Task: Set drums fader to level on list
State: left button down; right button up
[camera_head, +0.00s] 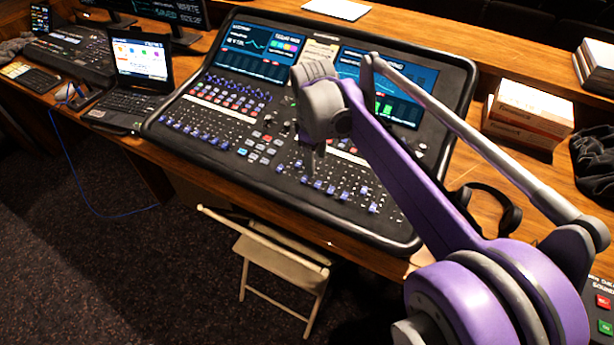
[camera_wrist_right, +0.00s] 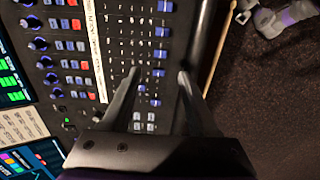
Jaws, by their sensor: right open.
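The mixing desk (camera_head: 262,128) has faders with blue caps in a left bank (camera_head: 200,132) and a right bank (camera_head: 340,192). Their labels are too small to read, so I cannot tell which is drums. A pale sheet (camera_head: 318,52), possibly the list, lies between the desk's two screens; its writing is unreadable. My right gripper (camera_head: 312,178) points down over the right bank. In the right wrist view its two fingers (camera_wrist_right: 158,74) are apart, with a blue fader cap (camera_wrist_right: 158,72) showing between them; I cannot tell if they touch it. My left gripper is not in view.
A laptop (camera_head: 140,70) and a smaller mixer (camera_head: 72,48) stand to the left. Headphones (camera_head: 490,208) and a stack of boxes (camera_head: 528,112) are to the right. A folding chair (camera_head: 280,262) stands in front of the desk.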

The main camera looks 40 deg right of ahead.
aim_at(318, 184)
jog(key=f, duration=0.9)
jog(key=shift+w+d+b, duration=0.15)
jog(key=shift+d+b, duration=0.15)
jog(key=shift+d, duration=0.1)
grip_shut()
dwell(0.8)
